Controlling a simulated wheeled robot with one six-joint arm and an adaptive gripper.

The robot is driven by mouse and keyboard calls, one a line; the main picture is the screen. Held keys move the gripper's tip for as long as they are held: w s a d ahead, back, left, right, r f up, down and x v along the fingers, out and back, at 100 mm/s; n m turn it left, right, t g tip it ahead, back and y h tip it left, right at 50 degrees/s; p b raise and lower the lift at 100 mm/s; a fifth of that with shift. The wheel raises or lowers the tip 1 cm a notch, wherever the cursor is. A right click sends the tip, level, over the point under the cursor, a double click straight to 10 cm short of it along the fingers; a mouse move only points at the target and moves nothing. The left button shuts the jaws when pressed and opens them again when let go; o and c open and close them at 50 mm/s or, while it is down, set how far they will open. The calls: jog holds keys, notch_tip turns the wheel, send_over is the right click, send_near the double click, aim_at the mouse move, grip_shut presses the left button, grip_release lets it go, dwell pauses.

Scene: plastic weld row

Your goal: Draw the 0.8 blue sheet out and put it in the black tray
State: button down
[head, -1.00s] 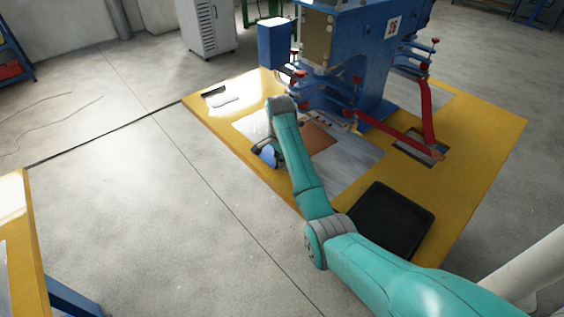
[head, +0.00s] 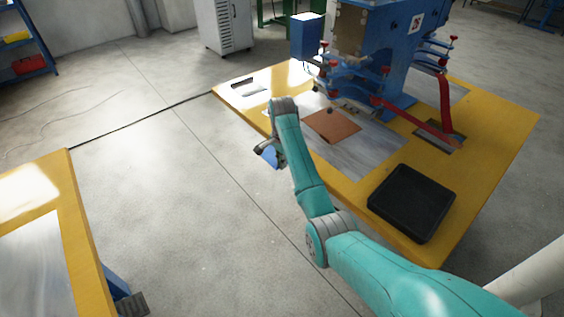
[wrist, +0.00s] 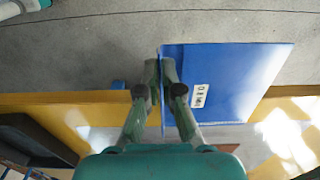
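The blue sheet (wrist: 235,80) is in my gripper (wrist: 165,90), with its near edge between the two fingers and a small white label on its face. The black tray (head: 410,205) lies flat and empty on the yellow table's near right part, well to the right of my gripper.
The yellow table (head: 490,165) bears a blue welding machine (head: 385,65) with red-tipped clamps and a red arm (head: 420,120). A copper-brown sheet (head: 332,126) lies on a grey plate (head: 365,155). Another yellow table (head: 85,215) stands at left, with open floor between.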

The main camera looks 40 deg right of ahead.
jog(key=a, duration=1.6)
jog(key=shift+s+a, duration=0.15)
jog(key=shift+s, duration=0.05)
dwell(0.4)
